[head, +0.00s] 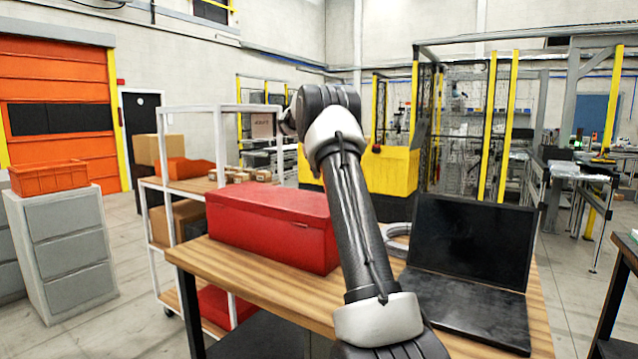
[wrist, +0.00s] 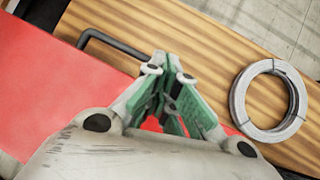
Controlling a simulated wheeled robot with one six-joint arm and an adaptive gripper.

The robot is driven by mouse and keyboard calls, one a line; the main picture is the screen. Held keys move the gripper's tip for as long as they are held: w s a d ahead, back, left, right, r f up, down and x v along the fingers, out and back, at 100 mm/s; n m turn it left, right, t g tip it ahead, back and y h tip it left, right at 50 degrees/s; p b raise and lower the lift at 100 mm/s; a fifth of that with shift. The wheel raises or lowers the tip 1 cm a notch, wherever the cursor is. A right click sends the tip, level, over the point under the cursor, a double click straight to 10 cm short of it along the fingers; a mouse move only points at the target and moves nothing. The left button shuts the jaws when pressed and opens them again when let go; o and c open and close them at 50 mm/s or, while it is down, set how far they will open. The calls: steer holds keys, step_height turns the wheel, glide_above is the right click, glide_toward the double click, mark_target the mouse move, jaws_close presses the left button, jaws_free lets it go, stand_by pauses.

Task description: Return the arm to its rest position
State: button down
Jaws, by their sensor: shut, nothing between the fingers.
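My arm (head: 360,215) rises from the bottom of the head view over the front of the wooden table (head: 270,283), with its upper joint bent above the red box (head: 270,222). My gripper is hidden behind the arm in the head view. In the wrist view my gripper (wrist: 172,72) shows its green fingers drawn together, with nothing held. It hangs above the table and the edge of the red box, which fills the left side of that view.
A grey ring (wrist: 268,100) lies on the table right of my gripper. A black bent rod (wrist: 112,42) shows beside the red box. An open black laptop (head: 470,245) stands at the table's right. A white-framed shelf cart (head: 150,215) with boxes stands left, behind the table.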

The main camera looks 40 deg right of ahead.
steer(key=shift+v, duration=2.15)
steer(key=s+a+r+m+y, duration=0.1)
steer(key=s+a+r+m, duration=0.1)
steer(key=s+a+m, duration=0.6)
steer(key=s+a+r+m+y, duration=0.1)
steer(key=s+a+r+m, duration=0.25)
steer(key=s+a, duration=0.9)
steer(key=s+a+f+m+y, duration=0.1)
steer(key=s+a+f+m, duration=0.3)
steer(key=s, duration=0.4)
steer(key=s+a+f+m+y, duration=0.1)
steer(key=s+a+f+m, duration=0.3)
steer(key=s, duration=0.5)
steer(key=s+a+f+m, duration=0.4)
steer(key=s+f, duration=0.2)
steer(key=s, duration=0.2)
steer(key=shift+s+m+g+y, duration=0.3)
steer(key=shift+m+y, duration=0.05)
steer(key=shift+y, duration=0.05)
